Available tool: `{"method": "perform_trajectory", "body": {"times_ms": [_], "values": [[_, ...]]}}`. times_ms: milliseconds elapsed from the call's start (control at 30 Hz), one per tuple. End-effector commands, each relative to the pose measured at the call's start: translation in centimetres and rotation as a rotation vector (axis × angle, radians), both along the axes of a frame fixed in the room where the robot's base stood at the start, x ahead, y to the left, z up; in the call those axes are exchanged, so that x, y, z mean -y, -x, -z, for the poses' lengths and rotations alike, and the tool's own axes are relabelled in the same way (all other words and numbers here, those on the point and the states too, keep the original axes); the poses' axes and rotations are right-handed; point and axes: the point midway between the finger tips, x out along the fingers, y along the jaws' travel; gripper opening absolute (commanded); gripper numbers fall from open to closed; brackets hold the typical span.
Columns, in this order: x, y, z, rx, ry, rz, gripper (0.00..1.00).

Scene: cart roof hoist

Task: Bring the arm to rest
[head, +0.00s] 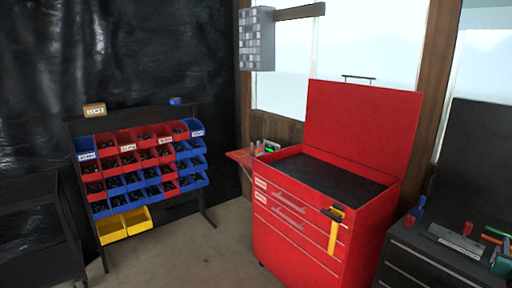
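My gripper does not show in the head view, and I see no part that I can be sure is my arm. The red tool cart (296,233) stands right of the middle on the floor. Its red lid (361,128) is raised upright at the back, with a thin dark handle (359,77) above its top edge. The dark top tray (325,178) looks empty. The drawers on its front appear shut. A yellow tool (333,235) with a dark head hangs at the front right edge.
A dark workbench (425,262) with tools is at right. A grey small-drawer cabinet (257,38) and a dark bar (299,11) are high up. Floor (205,252) between rack and cart is clear.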

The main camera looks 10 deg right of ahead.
Motion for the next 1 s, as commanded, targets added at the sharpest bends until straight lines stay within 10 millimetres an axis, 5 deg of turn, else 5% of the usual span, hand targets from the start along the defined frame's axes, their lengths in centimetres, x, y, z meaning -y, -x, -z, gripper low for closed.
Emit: {"method": "perform_trajectory", "body": {"times_ms": [567,1000], "values": [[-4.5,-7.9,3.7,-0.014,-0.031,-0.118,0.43],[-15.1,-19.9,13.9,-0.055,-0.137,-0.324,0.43]]}}
